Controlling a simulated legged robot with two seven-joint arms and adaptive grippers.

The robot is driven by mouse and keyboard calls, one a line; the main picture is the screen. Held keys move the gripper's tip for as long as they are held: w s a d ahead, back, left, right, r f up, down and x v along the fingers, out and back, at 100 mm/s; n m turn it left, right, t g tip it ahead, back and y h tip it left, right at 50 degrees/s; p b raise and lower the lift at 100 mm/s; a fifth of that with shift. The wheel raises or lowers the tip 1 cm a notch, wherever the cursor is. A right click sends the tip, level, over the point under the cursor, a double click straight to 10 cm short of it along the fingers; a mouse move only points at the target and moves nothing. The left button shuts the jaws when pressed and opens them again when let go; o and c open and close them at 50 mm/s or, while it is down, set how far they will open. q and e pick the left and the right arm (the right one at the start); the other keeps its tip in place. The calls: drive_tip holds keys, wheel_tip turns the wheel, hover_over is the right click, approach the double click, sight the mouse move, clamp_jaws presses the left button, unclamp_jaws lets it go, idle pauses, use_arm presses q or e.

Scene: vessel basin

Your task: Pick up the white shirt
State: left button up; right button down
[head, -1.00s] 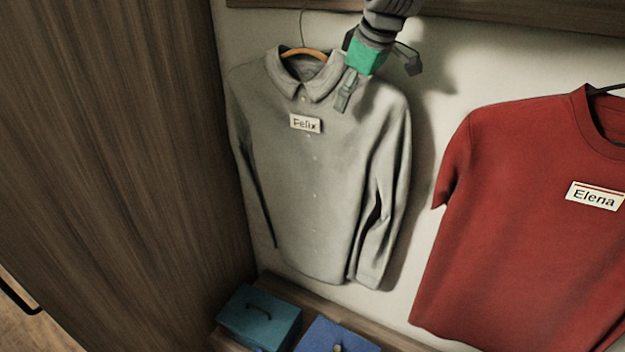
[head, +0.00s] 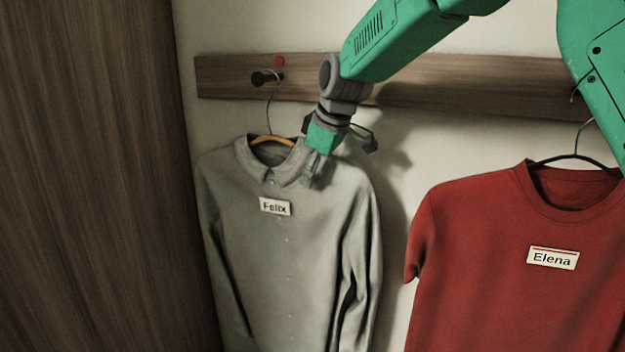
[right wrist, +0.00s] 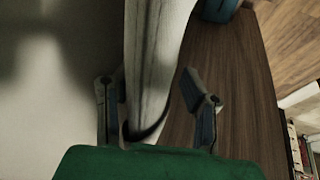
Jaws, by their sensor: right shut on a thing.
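The white shirt (head: 300,265), greyish in this light and tagged "Felix", hangs on an orange hanger (head: 272,139) from a wall peg. My right gripper (head: 314,170) is at the shirt's collar and shoulder, right of the name tag, and is shut on the shirt. In the right wrist view the shirt (right wrist: 155,50) runs between the two fingers (right wrist: 152,105). The cloth partly hides the fingertips' contact. My left gripper is not in view.
A red shirt (head: 490,250) tagged "Elena" hangs to the right on a dark hanger. A wooden rail (head: 440,80) with a dark peg (head: 264,78) crosses the wall. A wooden panel (head: 95,180) stands at the left. A blue box (right wrist: 220,8) shows in the right wrist view.

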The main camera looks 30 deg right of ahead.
drive_tip(key=shift+s+a+r, duration=0.15)
drive_tip(key=shift+a+r, duration=0.15)
drive_tip(key=shift+a, duration=0.4)
drive_tip(key=s+a, duration=2)
drive_tip(key=a, duration=0.2)
drive_tip(key=shift+s+a, duration=0.4)
